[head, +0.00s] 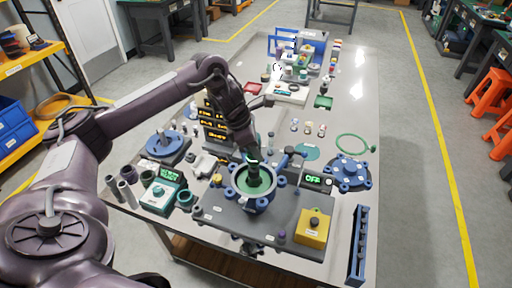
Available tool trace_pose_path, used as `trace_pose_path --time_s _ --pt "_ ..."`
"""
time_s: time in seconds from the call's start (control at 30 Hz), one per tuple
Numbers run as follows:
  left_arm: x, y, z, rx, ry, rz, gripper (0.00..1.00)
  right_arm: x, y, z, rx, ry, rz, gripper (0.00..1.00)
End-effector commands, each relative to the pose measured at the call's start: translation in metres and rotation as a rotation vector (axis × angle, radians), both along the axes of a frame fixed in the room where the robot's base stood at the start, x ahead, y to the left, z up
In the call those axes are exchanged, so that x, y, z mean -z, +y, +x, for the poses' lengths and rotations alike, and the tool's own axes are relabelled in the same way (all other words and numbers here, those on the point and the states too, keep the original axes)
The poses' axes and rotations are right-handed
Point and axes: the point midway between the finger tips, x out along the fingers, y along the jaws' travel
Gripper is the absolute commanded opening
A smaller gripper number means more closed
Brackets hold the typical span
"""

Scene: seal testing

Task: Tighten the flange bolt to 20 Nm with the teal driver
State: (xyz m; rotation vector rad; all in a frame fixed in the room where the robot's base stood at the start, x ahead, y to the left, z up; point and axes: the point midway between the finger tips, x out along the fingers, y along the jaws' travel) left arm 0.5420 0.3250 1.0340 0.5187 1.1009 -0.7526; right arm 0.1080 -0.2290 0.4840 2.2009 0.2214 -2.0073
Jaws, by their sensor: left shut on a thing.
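My left arm reaches in from the left, and my left gripper (252,154) is over the middle of a blue flanged housing (240,200) with a green inside. It is shut on a small dark cylindrical thing (254,180) that points down into the housing; I cannot tell whether this is the teal driver. Several blue lugs or bolt heads stand around the housing's rim, and I cannot tell which is the flange bolt. The housing sits on a grey plate (220,222). A small display (313,179) beside it reads OFF in green. My right gripper is not in view.
A yellow box (314,227) stands on the plate's right, a blue rack (358,245) beyond it. A blue flanged cover (350,171) and green ring (353,144) lie to the right. A teal box (163,196) and dark cylinders stand left. The far right tabletop is clear.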

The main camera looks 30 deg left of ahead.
Motion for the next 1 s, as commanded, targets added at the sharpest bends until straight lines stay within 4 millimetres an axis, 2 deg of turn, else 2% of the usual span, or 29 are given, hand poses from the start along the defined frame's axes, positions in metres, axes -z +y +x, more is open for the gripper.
trace_pose_path --time_s 0.53,1.0 --pt "-0.002 0.0 0.001 0.0 -0.004 -0.001 0.08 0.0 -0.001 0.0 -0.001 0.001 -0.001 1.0" --pt "-0.033 0.0 0.001 -0.001 -0.003 -0.001 0.08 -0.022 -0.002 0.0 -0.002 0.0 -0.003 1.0"
